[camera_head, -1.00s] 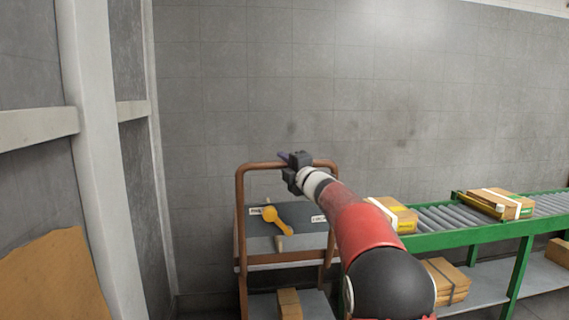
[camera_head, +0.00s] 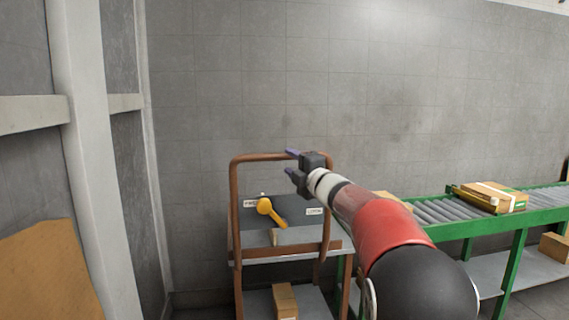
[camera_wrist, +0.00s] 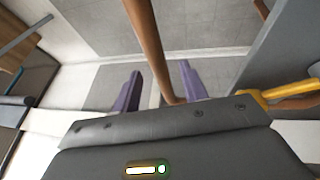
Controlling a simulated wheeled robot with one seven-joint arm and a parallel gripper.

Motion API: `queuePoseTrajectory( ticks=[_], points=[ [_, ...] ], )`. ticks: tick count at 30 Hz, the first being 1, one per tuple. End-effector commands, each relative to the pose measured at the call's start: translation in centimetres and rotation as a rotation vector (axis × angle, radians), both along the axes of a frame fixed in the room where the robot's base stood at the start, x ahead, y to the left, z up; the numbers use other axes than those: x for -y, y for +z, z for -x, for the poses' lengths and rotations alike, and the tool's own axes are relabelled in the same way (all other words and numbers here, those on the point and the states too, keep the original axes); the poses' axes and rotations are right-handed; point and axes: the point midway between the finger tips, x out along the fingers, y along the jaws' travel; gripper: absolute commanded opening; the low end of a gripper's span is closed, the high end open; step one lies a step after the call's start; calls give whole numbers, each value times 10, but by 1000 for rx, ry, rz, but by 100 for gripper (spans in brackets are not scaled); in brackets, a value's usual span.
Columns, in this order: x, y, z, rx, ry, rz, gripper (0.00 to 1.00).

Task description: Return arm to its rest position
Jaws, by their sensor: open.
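My gripper (camera_head: 290,162) is at the end of my red and white arm, raised near the top of the brown cart frame. In the wrist view, its two purple fingers (camera_wrist: 160,85) stand apart with nothing held between them. The brown tube of the cart frame (camera_wrist: 150,45) shows beyond and between the fingers; I cannot tell whether it is touched. A yellow-handled tool (camera_head: 268,210), likely the brush, lies on the grey cart top, below and left of my gripper. A yellow handle also shows at the right of the wrist view (camera_wrist: 290,88).
The cart (camera_head: 232,215) has a lower shelf with a cardboard box (camera_head: 285,300). A green roller conveyor (camera_head: 475,228) with boxes (camera_head: 492,196) stands at the right. A pale column (camera_head: 85,150) stands at the left. The grey wall (camera_head: 330,80) is behind.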

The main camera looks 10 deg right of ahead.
Motion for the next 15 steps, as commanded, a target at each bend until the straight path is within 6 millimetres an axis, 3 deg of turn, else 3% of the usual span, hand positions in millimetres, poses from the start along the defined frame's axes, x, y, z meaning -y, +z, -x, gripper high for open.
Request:
queuePoseTrajectory(
  ticks=[15],
  points=[
    [6, 5, 15, -23, -34, -42, 43]
  ],
)
